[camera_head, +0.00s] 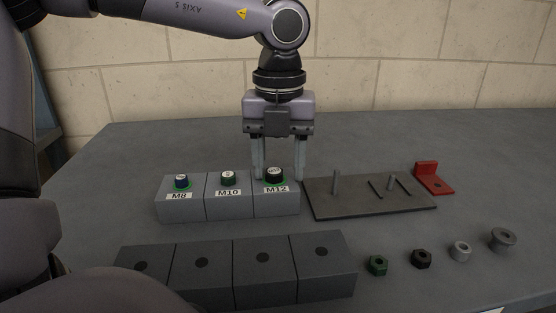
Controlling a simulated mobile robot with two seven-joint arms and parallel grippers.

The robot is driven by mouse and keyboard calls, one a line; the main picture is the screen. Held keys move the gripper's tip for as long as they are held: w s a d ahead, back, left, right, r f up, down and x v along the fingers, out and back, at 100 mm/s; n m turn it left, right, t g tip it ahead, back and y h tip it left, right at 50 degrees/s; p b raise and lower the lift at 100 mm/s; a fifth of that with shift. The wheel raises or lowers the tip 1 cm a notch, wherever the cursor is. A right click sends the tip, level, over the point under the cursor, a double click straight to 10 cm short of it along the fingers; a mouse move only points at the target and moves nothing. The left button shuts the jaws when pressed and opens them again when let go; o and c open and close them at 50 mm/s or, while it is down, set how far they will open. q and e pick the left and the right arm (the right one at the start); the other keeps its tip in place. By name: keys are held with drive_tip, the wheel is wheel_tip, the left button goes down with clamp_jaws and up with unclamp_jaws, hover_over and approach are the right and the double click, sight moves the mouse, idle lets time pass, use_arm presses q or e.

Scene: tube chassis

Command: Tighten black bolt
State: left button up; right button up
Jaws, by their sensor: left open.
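My left gripper (279,177) points straight down, its two fingers spread apart. The black bolt (274,175) has a round black head with a pale marked top and sits upright in the grey M12 block (277,203). In the picture the head lies between the fingertips, closer to the left finger; I cannot tell whether they touch or how the fingers line up in depth. The bolt's shank is hidden in the block. My right gripper is not in view.
The M8 block (180,209) and M10 block (229,207) adjoin on the left, each holding a capped piece. A dark plate (350,205) with pegs stands right, beside a red bracket (433,178). Dark holed blocks (265,285), a green nut (377,265) and a black nut (421,259) are in front.

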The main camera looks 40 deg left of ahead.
use_arm(q)
drive_tip(key=shift+a+f, duration=0.1)
drive_tip(key=shift+f, duration=0.05)
drive_tip(key=shift+r, duration=0.2)
wheel_tip(320, 180, up, 6)
drive_tip(key=shift+r+p, duration=0.15)
drive_tip(key=shift+p, duration=0.8)
drive_tip(key=shift+r, duration=0.4)
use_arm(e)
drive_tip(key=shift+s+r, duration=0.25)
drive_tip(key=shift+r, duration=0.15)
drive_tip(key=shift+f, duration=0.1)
